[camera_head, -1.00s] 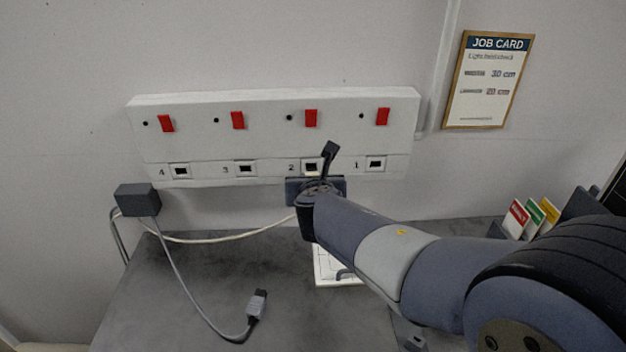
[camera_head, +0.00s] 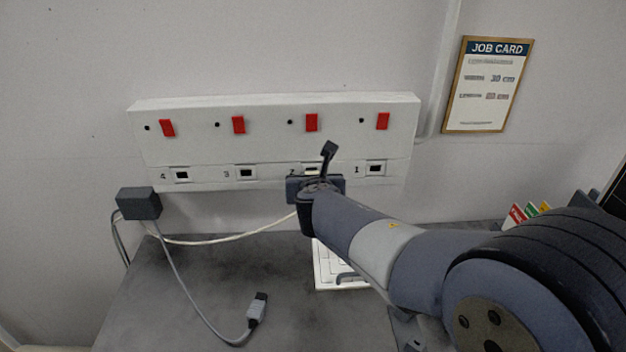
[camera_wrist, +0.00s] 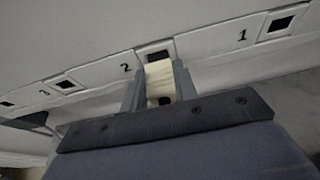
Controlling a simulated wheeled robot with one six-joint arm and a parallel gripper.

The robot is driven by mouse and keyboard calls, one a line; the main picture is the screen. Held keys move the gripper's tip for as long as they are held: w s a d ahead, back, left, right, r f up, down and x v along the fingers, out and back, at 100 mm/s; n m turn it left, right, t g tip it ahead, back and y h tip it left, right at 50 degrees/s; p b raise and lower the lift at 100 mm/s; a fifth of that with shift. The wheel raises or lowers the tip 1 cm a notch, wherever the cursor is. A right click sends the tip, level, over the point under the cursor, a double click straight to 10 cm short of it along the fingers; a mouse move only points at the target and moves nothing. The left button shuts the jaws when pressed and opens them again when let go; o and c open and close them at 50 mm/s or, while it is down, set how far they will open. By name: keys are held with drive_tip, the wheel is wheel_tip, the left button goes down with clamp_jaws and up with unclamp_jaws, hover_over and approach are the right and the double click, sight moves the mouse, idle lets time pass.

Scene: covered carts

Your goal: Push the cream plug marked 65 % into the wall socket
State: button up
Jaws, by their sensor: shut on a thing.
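The wall socket strip (camera_head: 270,145) is a white panel on the wall with numbered openings 4, 3, 2 and 1, left to right. My gripper (camera_wrist: 160,85) is at opening 2. It is shut on the cream plug (camera_wrist: 160,74), which shows between the two fingers in the wrist view. The plug's far end is at the lower edge of socket 2 (camera_wrist: 156,53); I cannot tell whether it is inside. The marking on the plug cannot be read. In the head view my arm and gripper (camera_head: 316,187) hide the plug and part of socket 2.
A grey plug on a cable (camera_head: 257,308) lies on the grey table (camera_head: 170,310). A dark adapter box (camera_head: 139,203) hangs at the left, with a cream cable running right. A white tray (camera_head: 330,284) lies below my arm. Red switches line the panel. A job card (camera_head: 489,85) hangs at right.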

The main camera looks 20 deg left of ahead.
drive_tip(key=shift+w+a+r, duration=0.1)
drive_tip(key=shift+w+a, duration=0.2)
drive_tip(key=shift+w, duration=0.35)
drive_tip(key=o, duration=1)
drive_tip(key=shift+o, duration=0.2)
drive_tip(key=v, duration=1)
drive_tip(key=shift+s+d, duration=0.2)
drive_tip(key=shift+s, duration=0.1)
drive_tip(key=shift+w, duration=0.1)
drive_tip(key=x, duration=1)
drive_tip(key=shift+w+a, duration=0.25)
drive_tip(key=shift+s+d, duration=0.2)
drive_tip(key=shift+s, duration=0.15)
